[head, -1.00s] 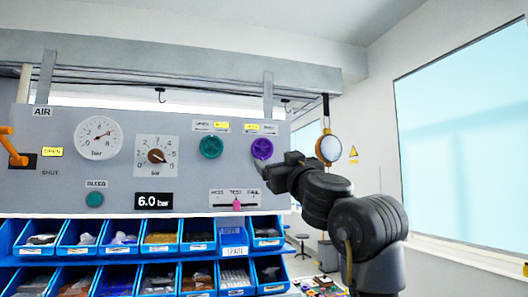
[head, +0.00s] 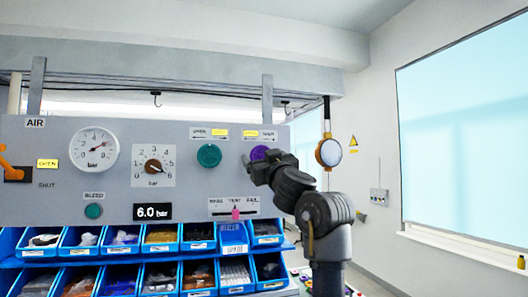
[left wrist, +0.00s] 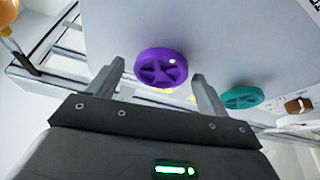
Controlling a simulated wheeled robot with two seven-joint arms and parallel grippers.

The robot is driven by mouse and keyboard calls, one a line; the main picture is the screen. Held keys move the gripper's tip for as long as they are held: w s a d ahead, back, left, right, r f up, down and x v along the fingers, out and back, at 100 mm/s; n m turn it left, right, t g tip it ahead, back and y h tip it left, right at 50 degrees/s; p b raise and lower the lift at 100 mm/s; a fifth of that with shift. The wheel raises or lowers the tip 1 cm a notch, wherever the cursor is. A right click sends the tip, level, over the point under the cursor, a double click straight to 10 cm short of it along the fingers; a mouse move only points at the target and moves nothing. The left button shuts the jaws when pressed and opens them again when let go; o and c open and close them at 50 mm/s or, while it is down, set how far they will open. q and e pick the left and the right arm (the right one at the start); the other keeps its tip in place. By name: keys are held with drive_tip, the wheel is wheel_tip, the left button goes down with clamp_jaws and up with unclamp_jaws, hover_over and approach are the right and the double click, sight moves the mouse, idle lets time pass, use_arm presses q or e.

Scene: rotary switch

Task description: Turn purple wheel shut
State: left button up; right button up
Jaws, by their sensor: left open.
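The purple wheel (head: 259,153) is on the right part of the grey panel, partly hidden behind my left gripper (head: 254,166) in the head view. In the left wrist view the purple wheel (left wrist: 161,68) faces the open jaws and shows between the two fingertips. My left gripper (left wrist: 158,72) is open and holds nothing. I cannot tell whether a finger touches the wheel. A yellow and a white label (head: 259,134) sit above the wheel. My right gripper is not in view.
A teal wheel (head: 209,155) is left of the purple one. A pink slider (head: 236,213) is below, and gauges, a dial (head: 153,166) and an orange lever (head: 10,170) are farther left. Blue bins (head: 160,235) stand under the panel. A round hanging object (head: 329,152) is to the right.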

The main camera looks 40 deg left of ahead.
use_arm(q)
drive_tip(key=c, duration=1)
